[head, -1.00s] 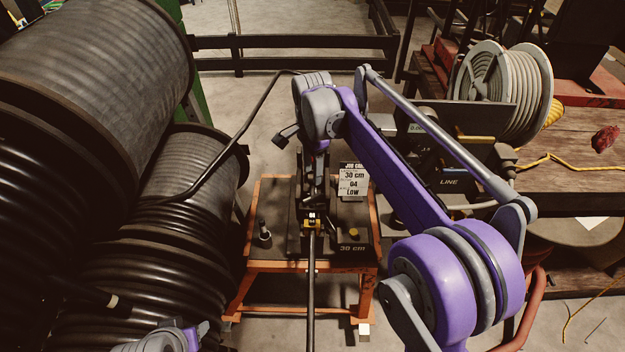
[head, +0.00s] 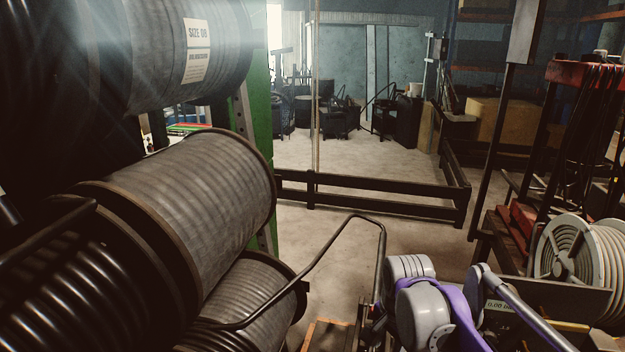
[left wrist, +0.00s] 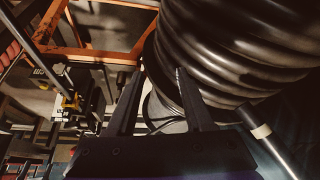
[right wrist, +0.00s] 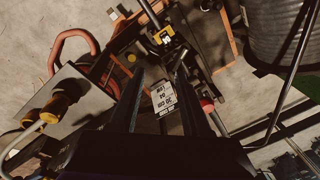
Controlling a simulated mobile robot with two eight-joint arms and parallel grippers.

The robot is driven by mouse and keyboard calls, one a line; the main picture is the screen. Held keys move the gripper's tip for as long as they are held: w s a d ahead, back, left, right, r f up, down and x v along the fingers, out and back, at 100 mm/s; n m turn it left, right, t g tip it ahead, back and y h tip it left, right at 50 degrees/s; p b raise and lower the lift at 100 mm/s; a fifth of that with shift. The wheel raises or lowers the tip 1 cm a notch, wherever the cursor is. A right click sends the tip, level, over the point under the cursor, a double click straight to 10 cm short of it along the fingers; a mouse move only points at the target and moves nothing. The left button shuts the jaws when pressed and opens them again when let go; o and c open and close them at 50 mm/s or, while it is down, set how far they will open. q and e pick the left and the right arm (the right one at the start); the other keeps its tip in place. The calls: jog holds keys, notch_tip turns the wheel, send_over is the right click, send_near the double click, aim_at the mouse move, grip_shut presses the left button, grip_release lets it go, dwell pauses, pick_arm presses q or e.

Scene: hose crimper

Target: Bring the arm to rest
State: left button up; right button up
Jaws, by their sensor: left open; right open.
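My right arm (head: 430,305) shows at the bottom right of the head view as purple and grey links; its gripper is out of that view. In the right wrist view my right gripper (right wrist: 155,75) is open, its two dark fingers apart, with the job card (right wrist: 163,97) and the crimper bench showing beyond and between them. The orange bench frame (right wrist: 122,37) and a yellow-marked crimper part (right wrist: 163,36) lie further off. In the left wrist view my left gripper (left wrist: 157,75) is open and empty, close to a large reel of black hose (left wrist: 240,45). My left gripper is not in the head view.
Big hose reels (head: 200,195) fill the left of the head view. A bent dark bar (head: 345,225) reaches over the floor. A low black rail (head: 380,205) crosses behind. A pale hose reel (head: 590,255) stands at the right. Open floor (head: 420,240) lies between.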

jog(key=s+f+n+t+p, duration=0.1)
jog(key=s+n, duration=0.4)
jog(key=s, duration=0.5)
jog(key=s+d+f+n+t+p, duration=0.1)
jog(key=s+f+n+t, duration=0.2)
jog(key=s+f+n, duration=0.3)
jog(key=s, duration=0.4)
jog(key=shift+s+d+f, duration=0.2)
jog(key=shift+d, duration=0.1)
